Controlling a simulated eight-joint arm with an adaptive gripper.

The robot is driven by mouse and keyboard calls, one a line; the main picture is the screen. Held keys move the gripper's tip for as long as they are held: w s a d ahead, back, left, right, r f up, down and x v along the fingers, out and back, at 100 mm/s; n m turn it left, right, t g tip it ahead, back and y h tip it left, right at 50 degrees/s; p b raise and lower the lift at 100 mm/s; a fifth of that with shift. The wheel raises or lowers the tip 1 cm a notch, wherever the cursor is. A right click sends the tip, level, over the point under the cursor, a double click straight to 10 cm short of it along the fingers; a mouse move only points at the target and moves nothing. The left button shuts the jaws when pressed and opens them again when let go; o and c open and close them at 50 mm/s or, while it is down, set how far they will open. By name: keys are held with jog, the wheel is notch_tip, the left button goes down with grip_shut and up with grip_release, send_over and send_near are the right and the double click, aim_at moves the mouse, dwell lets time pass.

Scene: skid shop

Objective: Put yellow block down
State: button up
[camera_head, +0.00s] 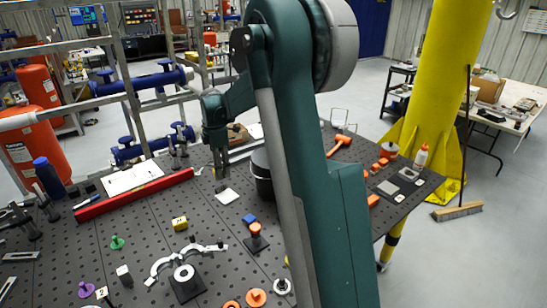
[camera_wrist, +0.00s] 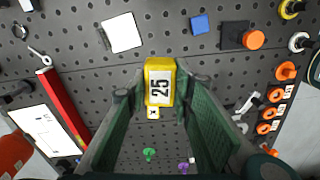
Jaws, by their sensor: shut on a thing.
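My gripper (camera_wrist: 157,92) is shut on a yellow block (camera_wrist: 159,70) with a white label reading 25, seen in the wrist view between the two green fingers. In the head view my gripper (camera_head: 217,160) hangs above the far left part of the dark perforated table (camera_head: 140,215); the held block is hard to make out there. A second, smaller-looking yellow block (camera_head: 179,223) with a label sits on the table. It also shows in the wrist view (camera_wrist: 153,113), just below the held block in the picture.
A white square pad (camera_head: 227,196), a blue block (camera_head: 249,218) and a black base with an orange knob (camera_head: 257,238) lie near. A long red bar (camera_head: 133,194), a black bucket (camera_head: 262,178) and a curved metal piece (camera_head: 160,263) also occupy the table.

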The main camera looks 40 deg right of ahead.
jog(key=w+d+n+p, duration=0.2)
jog(key=d, duration=2.2)
jog(key=shift+s+d+f, duration=0.1)
jog(key=shift+s+f, duration=0.05)
jog(key=shift+f, duration=1.15)
jog(key=shift+s+d+f, duration=0.1)
jog(key=shift+f, duration=1.2)
notch_tip(320, 180, down, 6)
jog(key=shift+f, duration=0.15)
jog(key=shift+f+p, duration=0.3)
jog(key=shift+f, duration=1.55)
jog(key=shift+f+b, duration=0.55)
jog(key=shift+f, duration=0.05)
